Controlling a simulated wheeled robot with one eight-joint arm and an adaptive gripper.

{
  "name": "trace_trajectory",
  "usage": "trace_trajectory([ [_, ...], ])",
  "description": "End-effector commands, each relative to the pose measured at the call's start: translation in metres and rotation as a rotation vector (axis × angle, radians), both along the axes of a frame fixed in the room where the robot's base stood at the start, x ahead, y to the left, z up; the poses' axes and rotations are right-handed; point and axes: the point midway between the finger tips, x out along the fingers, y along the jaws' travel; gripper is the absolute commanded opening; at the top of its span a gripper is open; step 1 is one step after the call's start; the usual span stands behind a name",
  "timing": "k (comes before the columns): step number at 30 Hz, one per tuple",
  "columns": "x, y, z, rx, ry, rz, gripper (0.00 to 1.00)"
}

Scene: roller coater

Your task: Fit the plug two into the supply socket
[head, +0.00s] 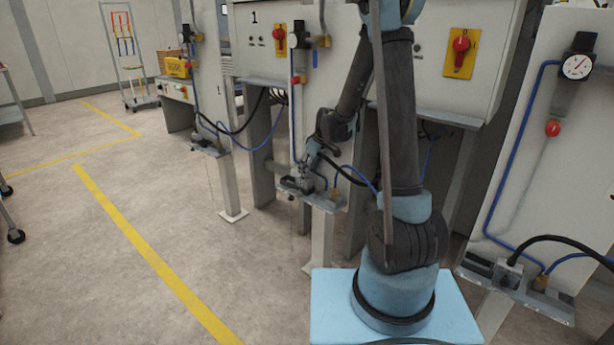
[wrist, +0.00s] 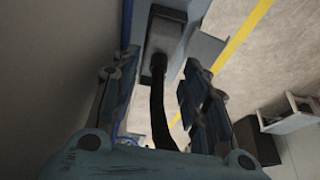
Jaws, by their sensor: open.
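My gripper (head: 304,172) is at the small shelf (head: 326,203) on the post of the middle machine. In the wrist view my gripper (wrist: 160,76) is open, with one finger on each side of a black cable (wrist: 158,112). The cable runs into a grey block-shaped plug (wrist: 164,30) just past the fingertips. The plug sits at the shelf; how deep it is seated in a socket cannot be told. I see no label that marks it as plug two. My gripper hides part of the shelf top in the head view.
A right-hand shelf (head: 520,292) carries another grey connector with a black cable (head: 560,238) and a blue hose (head: 507,150). A left shelf (head: 211,148) stands farther back. Machine cabinets line the back. Open floor (head: 100,260) with yellow lines lies to the left.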

Motion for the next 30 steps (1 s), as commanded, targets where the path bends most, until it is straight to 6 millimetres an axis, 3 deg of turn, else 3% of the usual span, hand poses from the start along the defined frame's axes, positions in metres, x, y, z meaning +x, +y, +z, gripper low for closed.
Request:
trace_trajectory([
  [12, -0.013, -0.016, 0.048, 0.0, 0.0, -0.001, 0.41],
  [22, -0.019, -0.023, 0.065, -0.001, 0.002, -0.008, 0.41],
  [26, -0.033, -0.035, 0.075, -0.005, 0.011, -0.04, 0.41],
  [30, -0.059, -0.055, 0.092, -0.014, 0.028, -0.101, 0.41],
])
